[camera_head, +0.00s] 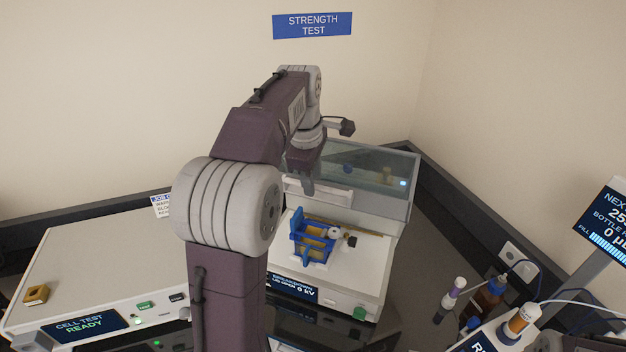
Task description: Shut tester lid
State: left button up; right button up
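The tester (372,262) is a white box under the "STRENGTH TEST" sign. Its see-through lid (392,207) stands raised at the back, with a pale handle bar (338,193) along its lower front edge. A blue and yellow test cell (313,241) sits in the open bay below. My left gripper (308,188) points down at the handle, over its left part; I cannot tell whether they touch. Its fingers are small and partly overlapping, so their opening is unclear. My arm hides the tester's left side. My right gripper is out of view.
The cell test unit (100,270) stands at the left with a brass-coloured nut (36,294) on top. Bottles (489,294) and a syringe-like tube (449,299) stand at the right, near a tilted display (606,223). A wall and dark ledge close off the back.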

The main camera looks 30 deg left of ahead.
pick_arm(q)
jog(key=shift+w+f, duration=0.45)
jog(key=shift+f, duration=0.05)
jog(key=shift+s+r, duration=0.1)
jog(key=shift+s, duration=0.1)
grip_shut()
dwell(0.9)
